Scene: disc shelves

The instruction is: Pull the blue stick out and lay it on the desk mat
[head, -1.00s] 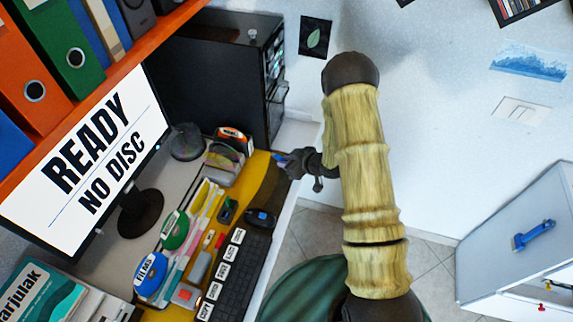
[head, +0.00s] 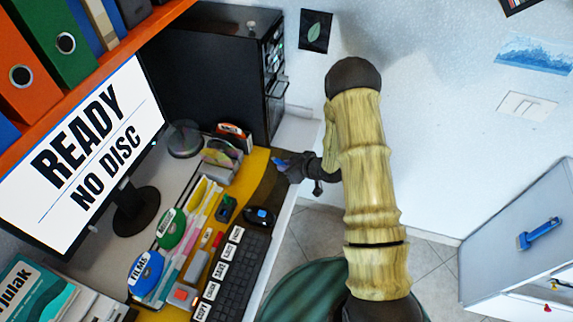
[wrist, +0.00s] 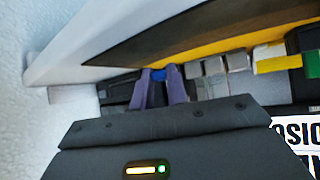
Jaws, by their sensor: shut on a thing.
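The blue stick shows as a small blue piece (head: 280,163) at the tip of my gripper (head: 287,167). In the wrist view a blue bit (wrist: 158,73) sits between the two purple-grey fingers of my gripper (wrist: 159,78), which are shut on it. Most of the stick is hidden by the fingers. In the head view it appears apart from the black computer tower (head: 225,70). The yellow desk mat (head: 254,163) lies just left of my gripper, with a dark area on its right part. It also shows as a yellow band in the wrist view (wrist: 205,50).
A mouse (head: 260,216), a black keyboard (head: 240,268), a disc holder (head: 220,160) and several stationery items crowd the desk. A monitor (head: 95,150) reads "READY NO DISC". The white desk edge (head: 283,215) runs beside my gripper. A white cabinet (head: 500,260) stands at right.

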